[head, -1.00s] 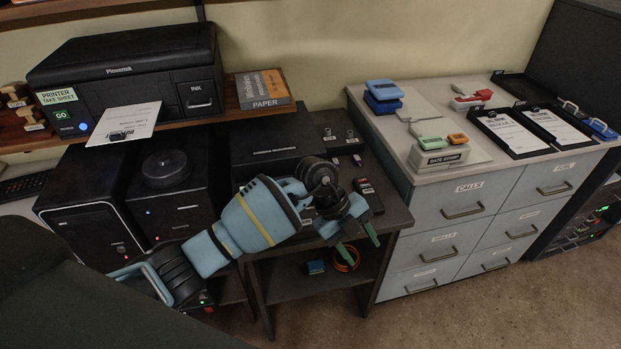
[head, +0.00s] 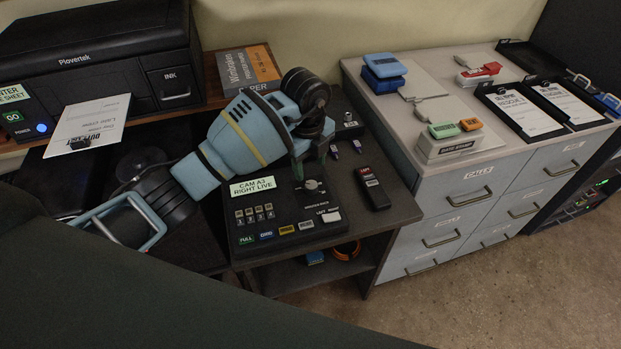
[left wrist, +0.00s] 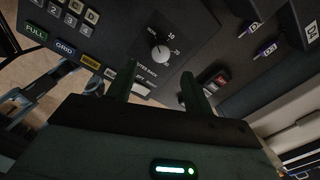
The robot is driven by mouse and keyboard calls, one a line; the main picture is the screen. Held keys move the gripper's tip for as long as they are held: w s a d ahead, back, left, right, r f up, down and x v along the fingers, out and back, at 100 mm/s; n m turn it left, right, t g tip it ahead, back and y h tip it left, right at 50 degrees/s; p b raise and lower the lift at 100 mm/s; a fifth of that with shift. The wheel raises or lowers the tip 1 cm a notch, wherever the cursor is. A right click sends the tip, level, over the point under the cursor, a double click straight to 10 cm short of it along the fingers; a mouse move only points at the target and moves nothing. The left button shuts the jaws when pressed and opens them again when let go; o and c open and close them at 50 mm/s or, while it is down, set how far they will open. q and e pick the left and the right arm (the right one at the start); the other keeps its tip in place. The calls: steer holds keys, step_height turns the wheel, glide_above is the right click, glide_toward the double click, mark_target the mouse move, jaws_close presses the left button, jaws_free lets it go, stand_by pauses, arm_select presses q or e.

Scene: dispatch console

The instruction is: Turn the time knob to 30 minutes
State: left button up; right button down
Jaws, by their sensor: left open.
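The time knob (head: 313,184) is a small round knob on the black console (head: 285,217). In the left wrist view the grey-white knob (left wrist: 160,53) sits on a dark plate with a numbered scale, with 10 and 20 legible. I cannot tell its exact setting. My left gripper (head: 311,162) is open and empty, pointing down just above and behind the knob in the head view. In the left wrist view its two dark green fingers (left wrist: 156,84) stand apart, with the knob beyond the gap between them. Contact is not visible. My right gripper is not in view.
A row of coloured buttons (head: 275,231) and a lit sign reading CAM A3 RIGHT LIVE (head: 253,186) are on the console. A black handset (head: 371,188) lies to its right. The printer (head: 100,55) stands at the left, and a drawer cabinet (head: 480,195) at the right.

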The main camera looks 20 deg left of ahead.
mark_target(311, 184)
arm_select(q)
steer(key=f, duration=0.6)
steer(key=shift+w+f+b, duration=0.25)
steer(key=shift+f+b, duration=0.05)
steer(key=shift+f, duration=0.1)
steer(key=c, duration=1)
